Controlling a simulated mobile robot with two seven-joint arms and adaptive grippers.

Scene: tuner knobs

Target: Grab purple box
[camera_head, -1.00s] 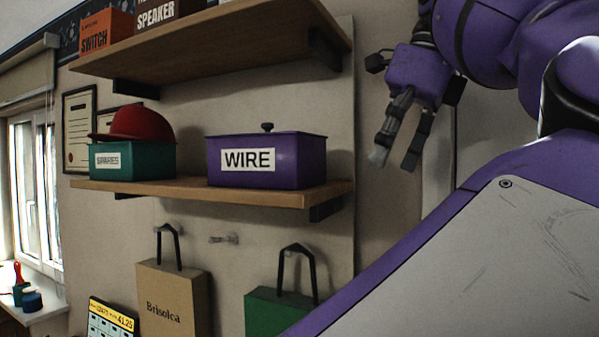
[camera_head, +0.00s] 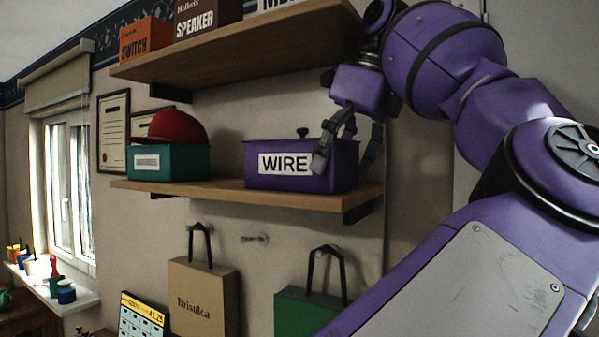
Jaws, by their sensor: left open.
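The purple box (camera_head: 301,183) with a white WIRE label (camera_head: 285,164) and a dark knob on its lid stands on the lower wooden shelf, at its right part. My left gripper (camera_head: 345,158) is open, with its fingers pointing down at the right end of the box. One finger overlaps the box front near the right edge of the label, and the other hangs just beyond the right side. Whether either finger touches the box cannot be told. My right gripper is not in view.
A teal box (camera_head: 168,163) with a red cap (camera_head: 178,127) on it stands left on the lower shelf (camera_head: 225,192). The upper shelf (camera_head: 235,57) hangs above with several labelled boxes. Paper bags (camera_head: 203,300) hang below. Free shelf space lies between the two boxes.

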